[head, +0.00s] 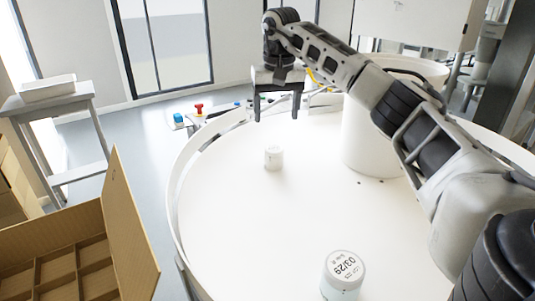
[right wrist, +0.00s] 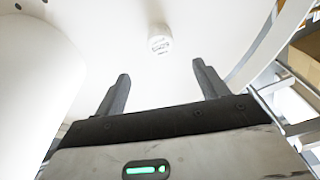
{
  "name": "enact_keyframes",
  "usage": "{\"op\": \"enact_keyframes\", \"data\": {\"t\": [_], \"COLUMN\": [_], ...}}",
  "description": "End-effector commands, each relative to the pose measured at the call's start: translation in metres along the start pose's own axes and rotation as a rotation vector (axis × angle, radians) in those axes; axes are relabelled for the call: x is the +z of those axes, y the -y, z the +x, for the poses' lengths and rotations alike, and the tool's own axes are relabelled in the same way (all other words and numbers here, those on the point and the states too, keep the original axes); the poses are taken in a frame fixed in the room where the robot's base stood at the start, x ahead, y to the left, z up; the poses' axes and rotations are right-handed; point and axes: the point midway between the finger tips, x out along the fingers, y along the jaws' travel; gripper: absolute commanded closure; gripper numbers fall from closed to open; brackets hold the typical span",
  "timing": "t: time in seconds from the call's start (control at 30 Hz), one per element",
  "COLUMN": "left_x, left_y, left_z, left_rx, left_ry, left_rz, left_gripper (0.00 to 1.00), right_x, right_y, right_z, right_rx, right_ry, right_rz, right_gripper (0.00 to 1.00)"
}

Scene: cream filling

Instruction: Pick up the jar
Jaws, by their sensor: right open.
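A small white jar (head: 274,158) stands upright on the round white table (head: 235,215), left of the central column. A larger-looking white jar (head: 342,273) with dark print on its lid stands at the near edge of the picture. My right gripper (head: 278,114) is open and empty, fingers pointing down, above and beyond the small jar. In the right wrist view a white jar (right wrist: 159,40) with faint marks shows ahead of the gripper (right wrist: 160,82), between the finger directions and apart from them. My left gripper is out of view.
A thick white column (head: 368,140) rises from the table, right of the small jar. A raised rail (head: 176,185) runs around the table's left edge. An open cardboard box with dividers (head: 130,225) stands at the left. The table between the two jars is clear.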

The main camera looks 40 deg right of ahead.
Motion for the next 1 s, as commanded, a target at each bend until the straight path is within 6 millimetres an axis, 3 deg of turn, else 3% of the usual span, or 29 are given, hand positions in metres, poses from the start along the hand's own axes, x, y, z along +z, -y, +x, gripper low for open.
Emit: {"op": "enact_keyframes", "data": {"t": [0.1, 0.3, 0.57, 0.83, 1.0], "left_x": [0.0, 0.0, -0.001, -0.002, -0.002], "left_y": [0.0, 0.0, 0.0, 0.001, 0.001], "left_z": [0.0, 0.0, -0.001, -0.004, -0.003], "left_rx": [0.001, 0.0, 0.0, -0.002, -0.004], "left_ry": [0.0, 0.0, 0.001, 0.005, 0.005], "left_rz": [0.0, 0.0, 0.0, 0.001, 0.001], "left_gripper": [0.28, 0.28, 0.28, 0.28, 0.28], "right_x": [0.001, 0.0, 0.001, 0.003, 0.003], "right_y": [-0.001, 0.0, 0.001, 0.002, 0.002], "right_z": [0.03, 0.065, 0.085, 0.123, 0.131], "right_rx": [0.004, 0.001, 0.001, 0.002, 0.0], "right_ry": [0.005, 0.002, 0.002, 0.003, -0.001], "right_rz": [0.001, 0.001, 0.0, 0.001, 0.001], "right_gripper": [0.28, 0.28, 0.28, 0.28, 0.28]}}
